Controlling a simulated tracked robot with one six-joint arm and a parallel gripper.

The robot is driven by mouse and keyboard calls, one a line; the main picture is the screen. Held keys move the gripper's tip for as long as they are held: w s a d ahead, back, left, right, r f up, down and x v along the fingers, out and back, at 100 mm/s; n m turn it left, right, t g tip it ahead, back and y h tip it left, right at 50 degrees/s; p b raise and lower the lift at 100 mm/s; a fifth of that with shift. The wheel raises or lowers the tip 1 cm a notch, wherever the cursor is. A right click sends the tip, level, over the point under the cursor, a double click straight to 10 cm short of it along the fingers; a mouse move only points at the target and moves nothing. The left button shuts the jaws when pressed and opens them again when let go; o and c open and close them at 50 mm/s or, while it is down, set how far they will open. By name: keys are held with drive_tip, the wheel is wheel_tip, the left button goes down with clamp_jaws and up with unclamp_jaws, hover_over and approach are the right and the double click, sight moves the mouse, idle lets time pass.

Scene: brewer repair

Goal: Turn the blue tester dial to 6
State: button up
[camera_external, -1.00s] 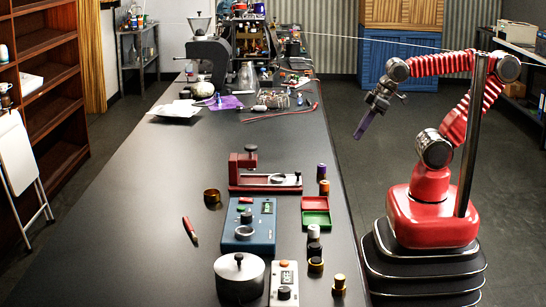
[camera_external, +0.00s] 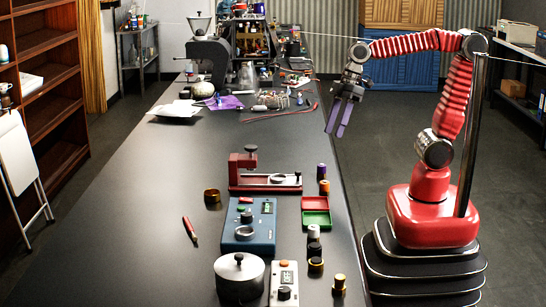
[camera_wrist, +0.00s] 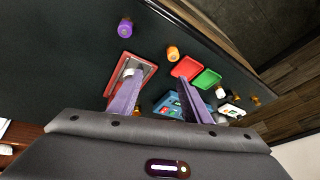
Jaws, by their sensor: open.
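The blue tester (camera_external: 249,226) sits on the dark bench in the external view, with a grey dial (camera_external: 244,232) on its top face, a small screen, and a red and a green button. The dial's setting is too small to read. In the wrist view the tester (camera_wrist: 170,104) is partly hidden behind a finger. My gripper (camera_external: 338,130) is open and empty, its two purple fingers pointing down near the bench's right edge, above and well apart from the tester. It also shows in the wrist view (camera_wrist: 158,95).
A red fixture (camera_external: 264,188) stands behind the tester. A red and green tray (camera_external: 316,211) and several small cylinders (camera_external: 314,232) are to its right. A round metal pot (camera_external: 239,275) and a white box with a knob (camera_external: 284,284) are in front. A red pen (camera_external: 190,230) lies left.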

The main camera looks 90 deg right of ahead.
drive_tip(key=w+a+f+n+g+y, duration=0.2)
drive_tip(key=w+a+n+y, duration=0.3)
drive_tip(key=w+a, duration=0.8)
drive_tip(key=w+a+f+n+g+y, duration=0.3)
drive_tip(key=w+a+n, duration=0.7)
drive_tip(key=w+a, duration=0.4)
drive_tip(key=shift+w+n+g+y, duration=0.4)
drive_tip(key=shift+w+g+y, duration=0.15)
drive_tip(key=shift+y, duration=0.55)
drive_tip(key=shift+f, duration=0.2)
approach(247, 217)
drive_tip(key=shift+s+a+f, duration=0.1)
drive_tip(key=shift+a+f, duration=0.25)
drive_tip(key=shift+a, duration=0.15)
drive_tip(key=x, duration=0.4)
drive_tip(key=shift+f, duration=0.25)
drive_tip(key=shift+s+a+f, duration=0.1)
drive_tip(key=shift+a+f, duration=0.1)
drive_tip(key=shift+a, duration=0.25)
drive_tip(key=shift+c, duration=0.5)
